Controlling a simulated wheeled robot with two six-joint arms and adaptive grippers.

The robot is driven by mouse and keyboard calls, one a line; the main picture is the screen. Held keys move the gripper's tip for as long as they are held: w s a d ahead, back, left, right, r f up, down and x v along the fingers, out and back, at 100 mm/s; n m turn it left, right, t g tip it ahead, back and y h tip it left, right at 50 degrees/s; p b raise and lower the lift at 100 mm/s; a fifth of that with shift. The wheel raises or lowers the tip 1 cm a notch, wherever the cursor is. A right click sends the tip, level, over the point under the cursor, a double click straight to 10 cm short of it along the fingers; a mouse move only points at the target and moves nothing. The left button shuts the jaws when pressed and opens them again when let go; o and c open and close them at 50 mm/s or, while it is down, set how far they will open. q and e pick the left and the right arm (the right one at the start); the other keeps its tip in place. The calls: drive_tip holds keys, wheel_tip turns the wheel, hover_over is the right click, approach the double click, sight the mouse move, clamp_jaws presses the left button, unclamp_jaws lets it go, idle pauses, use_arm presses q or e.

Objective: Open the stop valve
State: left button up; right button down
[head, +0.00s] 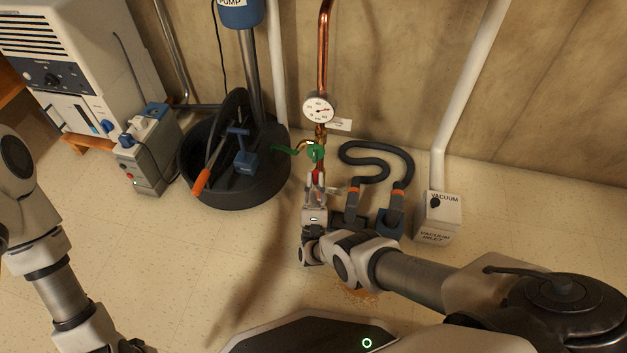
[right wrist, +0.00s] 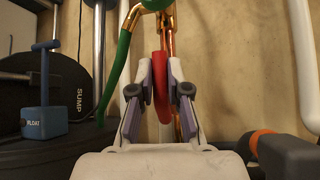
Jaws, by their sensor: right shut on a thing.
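A copper pipe (head: 324,50) runs down the wall past a round gauge (head: 319,109) to brass fittings. Below them a red handle (head: 317,175) hangs down, with a green round part (head: 315,153) just above it. My right gripper (head: 316,190) is shut on the red handle from the front.
A black sump basin (head: 235,190) with a blue float (head: 245,161) and an orange-handled tool (head: 201,181) stands left of the valve. A dark looped hose (head: 370,165) and a vacuum inlet box (head: 438,220) stand close on the right. The floor in front is mostly clear.

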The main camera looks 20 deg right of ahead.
drive_tip(key=shift+d, duration=0.1)
drive_tip(key=c, duration=1.1)
unclamp_jaws()
drive_tip(key=shift+c, duration=0.2)
